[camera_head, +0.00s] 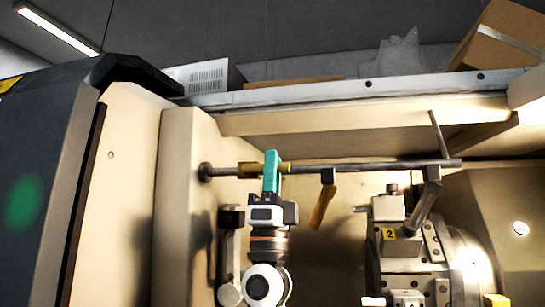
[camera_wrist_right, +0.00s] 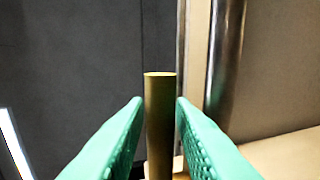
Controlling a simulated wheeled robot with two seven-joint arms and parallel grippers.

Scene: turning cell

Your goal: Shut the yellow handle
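A yellow handle (camera_head: 248,170) lies level along the steel pipe at the back wall of the machine; its left part and a short right end show beside my gripper. My right gripper (camera_head: 272,172), with teal fingers, reaches up to it from below. In the right wrist view the handle (camera_wrist_right: 159,120) stands as a brass-yellow rod with its free end up, between the teal fingers of that gripper (camera_wrist_right: 160,104). A narrow gap shows on each side, so the gripper looks open around it. A second yellow handle (camera_head: 322,206) hangs down at a slant further right. My left gripper is not in view.
The steel pipe (camera_head: 380,166) runs close behind the handle and also shows in the wrist view (camera_wrist_right: 225,60). A turret (camera_head: 412,262) with a yellow "2" label stands at the right. A cardboard box (camera_head: 500,38) and papers (camera_head: 205,76) sit on top of the machine.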

